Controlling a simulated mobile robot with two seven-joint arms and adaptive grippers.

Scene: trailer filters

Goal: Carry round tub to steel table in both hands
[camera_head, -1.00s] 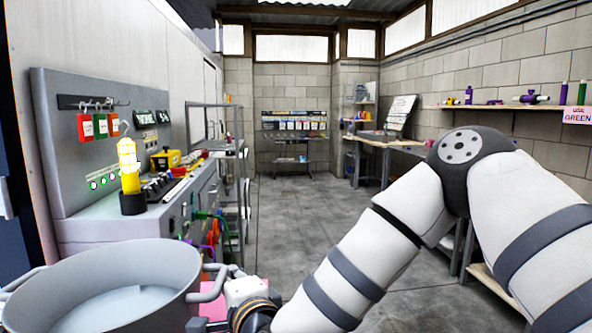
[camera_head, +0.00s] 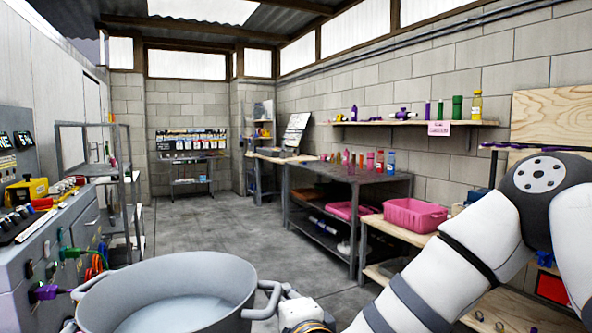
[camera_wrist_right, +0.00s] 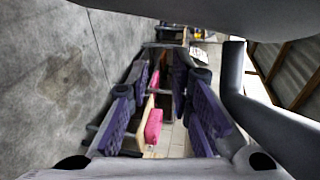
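The round tub (camera_head: 245,281) is a wide grey metal pot with looped side handles, at the bottom left of the head view and cut by the lower edge. Its inside looks empty. My right gripper (camera_head: 300,313) is at its right handle (camera_head: 268,300). In the right wrist view my right gripper (camera_wrist_right: 162,85) has its purple-padded fingers apart, with nothing visible between them. The tub's wall (camera_wrist_right: 215,14) fills the top there and a handle curves down at right. My left gripper is out of view. The steel table (camera_head: 322,171) is dark grey, right of centre, with several bottles along its back.
A pink bin (camera_head: 414,215) stands on a low wooden bench right of the steel table. A tool bench (camera_head: 60,235) and a wire rack (camera_head: 128,190) line the left. A wall shelf (camera_head: 415,123) hangs above the table. The concrete floor (camera_head: 200,220) between is clear.

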